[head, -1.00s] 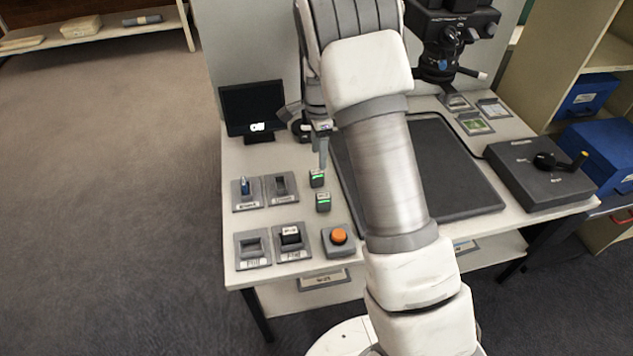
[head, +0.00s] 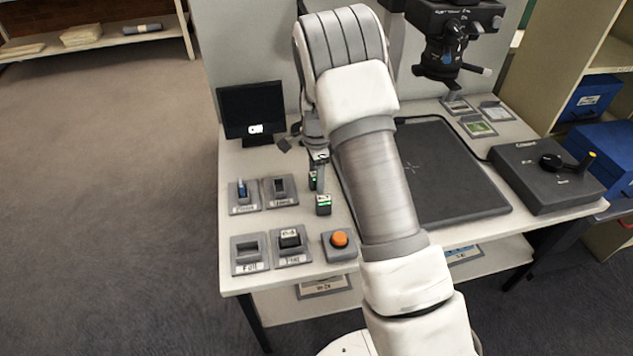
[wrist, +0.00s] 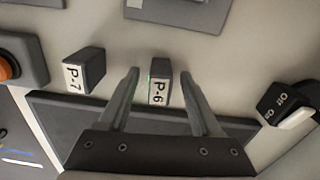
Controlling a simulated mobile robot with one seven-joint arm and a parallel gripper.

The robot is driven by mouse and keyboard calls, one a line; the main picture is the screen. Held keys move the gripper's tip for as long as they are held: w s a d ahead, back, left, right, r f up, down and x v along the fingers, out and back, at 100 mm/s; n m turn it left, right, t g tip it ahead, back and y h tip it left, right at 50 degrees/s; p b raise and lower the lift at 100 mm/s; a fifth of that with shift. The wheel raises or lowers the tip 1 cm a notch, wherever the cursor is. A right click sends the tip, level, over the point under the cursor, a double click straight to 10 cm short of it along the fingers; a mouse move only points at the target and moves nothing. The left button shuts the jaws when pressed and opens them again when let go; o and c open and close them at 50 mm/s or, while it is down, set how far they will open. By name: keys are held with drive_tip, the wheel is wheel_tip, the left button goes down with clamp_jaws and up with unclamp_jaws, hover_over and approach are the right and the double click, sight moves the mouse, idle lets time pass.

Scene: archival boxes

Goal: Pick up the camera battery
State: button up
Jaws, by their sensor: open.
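Two small dark blocks with white labels and green lights, which look like camera batteries, stand on the white desk. The block P-6 (wrist: 158,92) lies between the spread fingers of my gripper (wrist: 159,75) in the wrist view, with gaps on both sides. In the head view the block P-6 (head: 312,183) is partly hidden by my gripper (head: 318,172). The block P-7 (head: 323,206) stands nearer the front; in the wrist view P-7 (wrist: 84,70) is left of the fingers. My gripper is open and empty; contact with P-6 cannot be told.
Left on the desk are several grey docks, including an empty one marked Full (head: 250,254) and one holding a black block (head: 290,237). An orange button (head: 340,239) is in front. A dark mat (head: 455,180) lies right, a monitor (head: 252,110) behind.

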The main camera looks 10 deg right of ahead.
clamp_jaws()
drive_tip(key=shift+r, duration=0.15)
